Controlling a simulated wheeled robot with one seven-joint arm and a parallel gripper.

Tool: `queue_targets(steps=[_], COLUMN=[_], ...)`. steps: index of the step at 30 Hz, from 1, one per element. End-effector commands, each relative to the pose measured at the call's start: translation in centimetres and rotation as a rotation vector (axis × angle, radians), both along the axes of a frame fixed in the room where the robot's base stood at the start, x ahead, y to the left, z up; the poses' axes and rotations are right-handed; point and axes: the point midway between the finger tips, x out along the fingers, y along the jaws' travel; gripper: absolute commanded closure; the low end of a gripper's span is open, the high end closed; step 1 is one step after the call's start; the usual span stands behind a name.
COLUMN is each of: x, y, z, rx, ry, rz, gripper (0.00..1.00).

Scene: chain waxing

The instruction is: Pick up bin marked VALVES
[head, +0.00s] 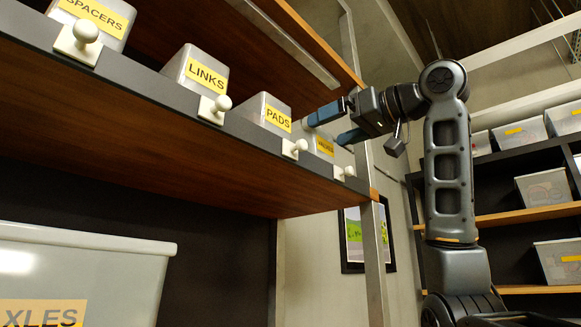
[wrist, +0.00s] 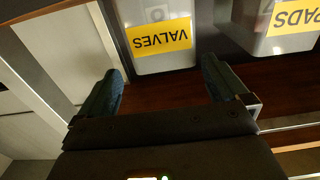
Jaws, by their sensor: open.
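The VALVES bin (wrist: 165,62) is a pale grey bin with a yellow label, upside down in the wrist view, just beyond my fingertips. In the head view the VALVES bin (head: 324,147) is the last in the row on the wooden shelf (head: 180,150), at its right end, partly hidden by my fingers. My gripper (head: 330,125) is open and empty at this bin. In the wrist view my gripper (wrist: 165,82) has its two blue fingers spread wider than the bin, and I see no contact.
The PADS bin (head: 268,113) stands close beside the VALVES bin; LINKS (head: 197,72) and SPACERS (head: 95,17) follow leftward. White knobs (head: 294,149) line the grey shelf edge. A metal post (head: 372,230) stands at the shelf's right end. A larger bin (head: 85,270) is lower left.

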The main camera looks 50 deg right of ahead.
Motion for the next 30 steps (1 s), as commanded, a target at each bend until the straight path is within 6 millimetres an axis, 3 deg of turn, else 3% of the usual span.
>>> queue_targets(steps=[18, 27, 30], x=[7.0, 7.5, 7.5], y=[0.9, 0.9, 0.9], z=[0.1, 0.0, 0.0], rx=[0.002, 0.001, 0.001], ry=[0.004, 0.002, 0.002], rz=[0.000, -0.001, -0.001], gripper=[0.00, 0.00, 0.09])
